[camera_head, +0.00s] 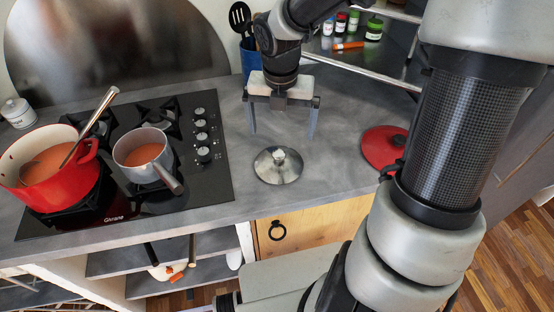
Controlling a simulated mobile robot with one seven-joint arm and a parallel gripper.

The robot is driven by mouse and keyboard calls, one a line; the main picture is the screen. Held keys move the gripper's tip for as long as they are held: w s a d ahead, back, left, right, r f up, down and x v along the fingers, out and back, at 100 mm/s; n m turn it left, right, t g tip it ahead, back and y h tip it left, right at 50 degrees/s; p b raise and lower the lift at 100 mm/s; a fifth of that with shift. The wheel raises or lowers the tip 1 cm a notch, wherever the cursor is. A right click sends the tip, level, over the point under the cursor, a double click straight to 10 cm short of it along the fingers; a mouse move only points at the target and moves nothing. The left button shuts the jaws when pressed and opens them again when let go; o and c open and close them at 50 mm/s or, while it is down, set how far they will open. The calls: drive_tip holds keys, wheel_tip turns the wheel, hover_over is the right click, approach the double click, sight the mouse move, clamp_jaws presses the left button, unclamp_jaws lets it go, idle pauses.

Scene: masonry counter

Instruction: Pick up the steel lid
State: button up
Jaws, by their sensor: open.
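The steel lid (270,172) is a round shiny disc with a pale knob (279,156) on top. It lies flat on the grey counter near its front edge, right of the cooktop. My gripper (282,134) points down above the counter, with its two fingers spread wide apart and nothing between them. In the picture the fingertips are just above and behind the lid, apart from it. How high the fingertips are over the counter I cannot tell exactly. The whole lid is in view.
A black cooktop (215,180) at the left holds a red pot (60,185) with a ladle and a grey saucepan (143,172) whose handle points toward the lid. A red lid (378,147) lies to the right. A blue utensil holder (250,62) stands behind my gripper.

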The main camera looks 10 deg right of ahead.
sight(279, 153)
drive_tip(key=f, duration=0.2)
drive_tip(key=f+b, duration=0.1)
drive_tip(key=f, duration=0.1)
drive_tip(key=f+b, duration=0.1)
drive_tip(key=f, duration=0.2)
drive_tip(key=shift+w+d, duration=0.1)
drive_tip(key=shift+w, duration=0.3)
drive_tip(key=shift+w+f+b, duration=0.2)
drive_tip(key=shift+f+b, duration=0.3)
drive_tip(key=shift+f, duration=0.85)
drive_tip(key=shift+w+f+b, duration=0.15)
drive_tip(key=shift+f+b, duration=0.3)
drive_tip(key=shift+f, duration=0.85)
drive_tip(key=shift+c, duration=0.4)
